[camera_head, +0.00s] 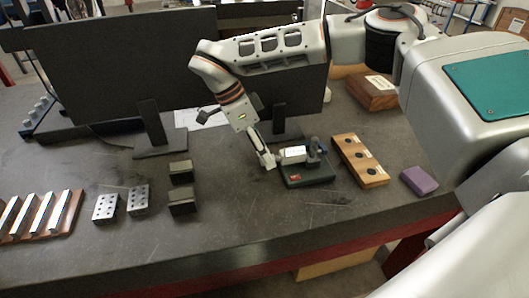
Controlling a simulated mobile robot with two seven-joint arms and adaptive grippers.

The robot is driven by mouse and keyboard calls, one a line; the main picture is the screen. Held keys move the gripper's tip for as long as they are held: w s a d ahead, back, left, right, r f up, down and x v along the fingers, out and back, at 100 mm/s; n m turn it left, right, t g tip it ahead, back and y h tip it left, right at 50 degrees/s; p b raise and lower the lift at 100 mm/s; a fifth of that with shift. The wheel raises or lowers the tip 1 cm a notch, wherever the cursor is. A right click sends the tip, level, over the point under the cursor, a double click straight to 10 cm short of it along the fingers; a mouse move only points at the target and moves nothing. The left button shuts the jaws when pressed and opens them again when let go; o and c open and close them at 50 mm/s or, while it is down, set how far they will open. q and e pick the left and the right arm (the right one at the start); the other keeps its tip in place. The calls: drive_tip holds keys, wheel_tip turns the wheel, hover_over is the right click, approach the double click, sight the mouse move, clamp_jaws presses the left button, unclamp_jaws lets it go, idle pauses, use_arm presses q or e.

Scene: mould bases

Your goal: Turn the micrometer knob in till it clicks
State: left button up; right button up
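The micrometer sits on a dark green base (307,178) near the middle of the dark table. Its pale barrel (293,155) lies roughly level, with a dark grey clamp or frame (313,154) at its right. My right gripper (268,161) reaches down from above, with its fingertips at the barrel's left end, where the knob would be. The fingers hide that end. I cannot tell whether they touch or grip the knob. My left gripper is not in view.
A wooden block with dark holes (360,160) and a purple block (419,181) stand right of the base. Black blocks (182,202), grey drilled blocks (138,200) and a wooden rack of metal bars (35,217) stand left. Monitors (140,70) stand behind. The front middle is clear.

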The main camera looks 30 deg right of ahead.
drive_tip(key=shift+d+f, duration=0.1)
drive_tip(key=shift+f, duration=0.05)
drive_tip(key=c, duration=0.9)
clamp_jaws()
drive_tip(key=shift+t, duration=0.3)
